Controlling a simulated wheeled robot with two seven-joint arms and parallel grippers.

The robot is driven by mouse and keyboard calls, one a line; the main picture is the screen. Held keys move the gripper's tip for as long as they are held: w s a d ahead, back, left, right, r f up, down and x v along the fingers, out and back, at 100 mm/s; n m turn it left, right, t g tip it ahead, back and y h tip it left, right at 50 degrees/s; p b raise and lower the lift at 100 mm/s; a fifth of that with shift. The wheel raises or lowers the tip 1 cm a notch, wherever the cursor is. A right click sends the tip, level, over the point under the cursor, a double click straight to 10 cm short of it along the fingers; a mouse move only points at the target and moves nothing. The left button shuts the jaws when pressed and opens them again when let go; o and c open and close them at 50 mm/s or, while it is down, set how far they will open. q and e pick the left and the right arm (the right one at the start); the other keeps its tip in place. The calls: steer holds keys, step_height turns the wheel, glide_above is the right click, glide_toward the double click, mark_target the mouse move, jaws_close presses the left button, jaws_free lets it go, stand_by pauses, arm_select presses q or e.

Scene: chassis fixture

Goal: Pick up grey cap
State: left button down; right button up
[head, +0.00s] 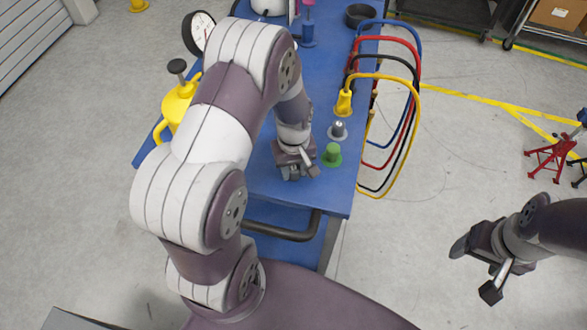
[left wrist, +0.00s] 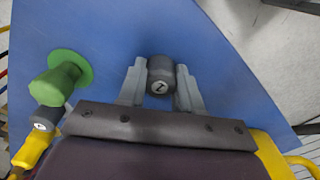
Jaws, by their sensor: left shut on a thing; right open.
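My left gripper (head: 296,166) is low over the near part of the blue table (head: 335,198). In the left wrist view a dark grey cap (left wrist: 160,72) with a marked light disc on its end sits between the two fingers, which are shut on it. I cannot tell whether it touches the table. In the head view the gripper hides this cap. A second grey piece with a flanged base (head: 338,131) stands beyond a green cap (head: 332,155), both to the right of the gripper. My right gripper (head: 474,271) is open and empty, out over the floor at the right.
A yellow piece (head: 344,102) stands behind the grey one. Blue, red, black and yellow cables (head: 418,80) loop off the table's right edge. A red stand (head: 551,157) is on the floor.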

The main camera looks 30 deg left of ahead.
mark_target(294, 167)
arm_select(q)
steer(key=shift+r, duration=0.55)
step_height(294, 167, up, 3)
steer(key=shift+w+f+b, duration=0.1)
steer(key=shift+f+b, duration=0.05)
steer(key=shift+b, duration=0.15)
steer(key=w+r+b, duration=0.1)
steer(key=w+r, duration=0.6)
steer(key=w, duration=0.4)
steer(key=shift+w+d, duration=0.2)
steer(key=shift+w, duration=0.05)
steer(key=shift+r, duration=0.1)
